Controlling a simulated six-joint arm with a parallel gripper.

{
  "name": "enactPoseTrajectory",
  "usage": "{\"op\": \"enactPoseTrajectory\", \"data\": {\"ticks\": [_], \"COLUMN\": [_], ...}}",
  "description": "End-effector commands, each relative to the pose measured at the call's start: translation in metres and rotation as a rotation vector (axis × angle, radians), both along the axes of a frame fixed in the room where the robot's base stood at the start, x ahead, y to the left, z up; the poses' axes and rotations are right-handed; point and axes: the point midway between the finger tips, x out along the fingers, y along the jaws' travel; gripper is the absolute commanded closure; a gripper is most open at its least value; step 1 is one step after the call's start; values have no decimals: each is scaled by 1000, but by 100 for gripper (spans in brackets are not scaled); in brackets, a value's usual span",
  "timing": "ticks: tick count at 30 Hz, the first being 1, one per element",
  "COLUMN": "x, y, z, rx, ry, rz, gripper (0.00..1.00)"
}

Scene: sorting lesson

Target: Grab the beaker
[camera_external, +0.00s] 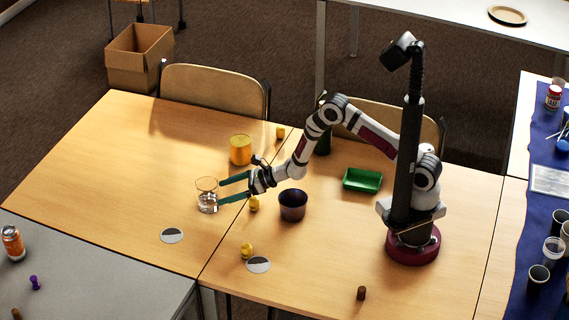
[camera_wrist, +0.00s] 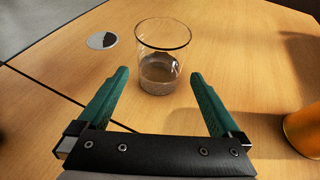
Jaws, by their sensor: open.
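A clear glass beaker (camera_external: 207,197) stands upright on the wooden table, left of my gripper in the external view. In the wrist view the beaker (camera_wrist: 160,62) stands ahead of the gripper, with a greyish, see-through lower part. My gripper (camera_external: 219,189) is open, its two green fingers pointing at the beaker. In the wrist view the gripper (camera_wrist: 160,75) has its fingertips to the left and right of the beaker's lower part, with gaps showing on both sides. Nothing is held. I cannot tell exactly how far the beaker sits between the fingers.
An orange-yellow cup (camera_external: 240,150) stands behind the gripper, and a dark cup (camera_external: 293,205) stands to its right. Small yellow objects (camera_external: 247,251) and round discs (camera_external: 172,236) lie nearby. A green tray (camera_external: 362,180) is farther right. The table left of the beaker is clear.

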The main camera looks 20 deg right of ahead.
Motion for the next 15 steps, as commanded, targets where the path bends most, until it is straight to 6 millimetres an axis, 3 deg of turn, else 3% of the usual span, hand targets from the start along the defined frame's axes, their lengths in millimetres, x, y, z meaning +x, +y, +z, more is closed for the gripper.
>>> {"op": "enactPoseTrajectory", "data": {"ticks": [5,10,15], "x": [7,19,23], "y": [16,45,54], "z": [-7,-20,-24], "rx": [1,0,1], "ry": [-1,-3,0], "rz": [1,2,0], "gripper": [0,0,0]}}
